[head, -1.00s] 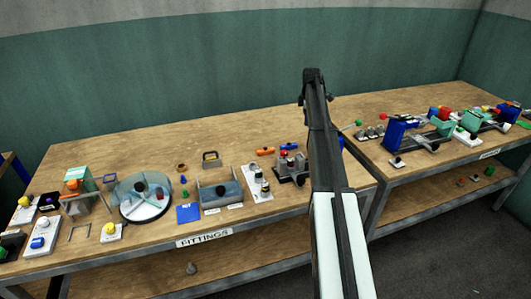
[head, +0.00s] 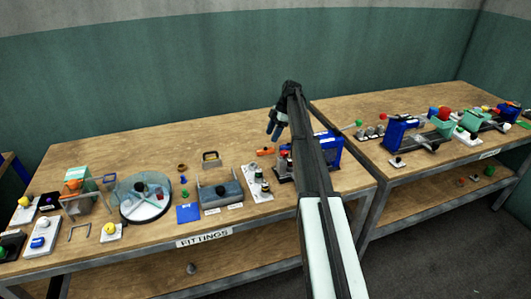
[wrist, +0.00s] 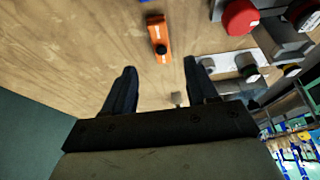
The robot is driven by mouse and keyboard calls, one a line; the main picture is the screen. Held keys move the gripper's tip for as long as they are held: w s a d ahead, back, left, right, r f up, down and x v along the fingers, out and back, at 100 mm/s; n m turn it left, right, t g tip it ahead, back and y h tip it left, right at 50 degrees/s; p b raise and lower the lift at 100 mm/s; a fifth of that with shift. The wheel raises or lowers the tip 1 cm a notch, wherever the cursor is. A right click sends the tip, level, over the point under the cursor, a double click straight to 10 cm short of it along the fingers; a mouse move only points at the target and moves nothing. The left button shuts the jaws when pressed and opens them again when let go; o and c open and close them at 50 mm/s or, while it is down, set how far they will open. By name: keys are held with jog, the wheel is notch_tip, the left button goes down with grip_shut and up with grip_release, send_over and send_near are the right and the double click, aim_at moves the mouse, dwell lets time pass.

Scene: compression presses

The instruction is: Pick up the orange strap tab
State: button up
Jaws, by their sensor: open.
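The orange strap tab (wrist: 157,33) lies on the wooden bench top in the wrist view, a small orange block with a dark round knob on it. In the head view it is the small orange piece (head: 265,152) behind the white fittings plate. My gripper (wrist: 160,67) is open with nothing between its fingers. The tab shows just past the gap between the fingertips in the wrist view and apart from them. In the head view my gripper (head: 273,133) is above and just behind the tab.
A red knob (wrist: 240,17) on a grey fixture stands close to the right of the tab in the wrist view. A white plate (head: 258,183) with dark pegs lies in front of the tab. A blue press (head: 328,152) stands to the right, partly behind my arm. Bare wood lies left.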

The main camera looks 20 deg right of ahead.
aim_at(266, 148)
jog(key=shift+x, duration=3.45)
jog(key=shift+s+a, duration=0.1)
jog(key=shift+c, duration=0.4)
